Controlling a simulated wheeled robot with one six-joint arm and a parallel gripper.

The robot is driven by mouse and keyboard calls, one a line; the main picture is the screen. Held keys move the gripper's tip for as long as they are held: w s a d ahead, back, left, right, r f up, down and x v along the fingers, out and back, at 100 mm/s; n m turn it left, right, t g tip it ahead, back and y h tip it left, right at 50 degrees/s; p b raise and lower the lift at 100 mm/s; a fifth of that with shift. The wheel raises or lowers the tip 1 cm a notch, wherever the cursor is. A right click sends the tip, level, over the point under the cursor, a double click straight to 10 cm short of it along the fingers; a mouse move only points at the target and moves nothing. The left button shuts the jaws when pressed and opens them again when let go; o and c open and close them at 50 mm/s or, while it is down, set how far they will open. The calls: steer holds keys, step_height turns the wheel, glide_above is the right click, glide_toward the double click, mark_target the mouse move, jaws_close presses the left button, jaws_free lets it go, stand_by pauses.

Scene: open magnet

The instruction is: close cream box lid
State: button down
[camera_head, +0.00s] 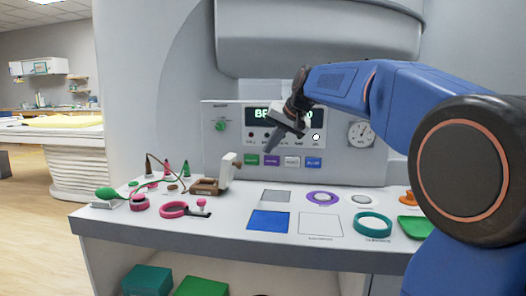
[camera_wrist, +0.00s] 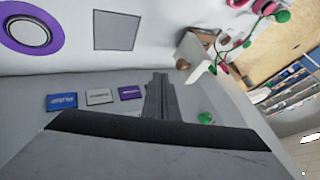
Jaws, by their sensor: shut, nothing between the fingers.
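The cream box (camera_head: 207,188) is on the left half of the counter, and its inside looks brown. Its cream lid (camera_head: 226,171) stands upright at the box's right side, so the box is open; a small knob shows on the lid's right face. In the wrist view the cream lid (camera_wrist: 200,55) shows at the upper right, with a brown round knob near it. My gripper (camera_head: 271,143) is shut and empty, in the air in front of the control panel, above and right of the box. Its fingers (camera_wrist: 160,82) also show together in the wrist view.
Right are a blue square (camera_head: 269,221), a purple ring (camera_head: 322,198) and a teal ring (camera_head: 373,224). The panel (camera_head: 220,150) with coloured buttons stands behind.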

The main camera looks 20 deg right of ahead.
steer(key=w+a+f, duration=0.5)
steer(key=w+f, duration=0.1)
steer(key=w, duration=0.1)
steer(key=shift+a, duration=0.2)
steer(key=shift+w+a+r, duration=0.1)
stand_by(0.4)
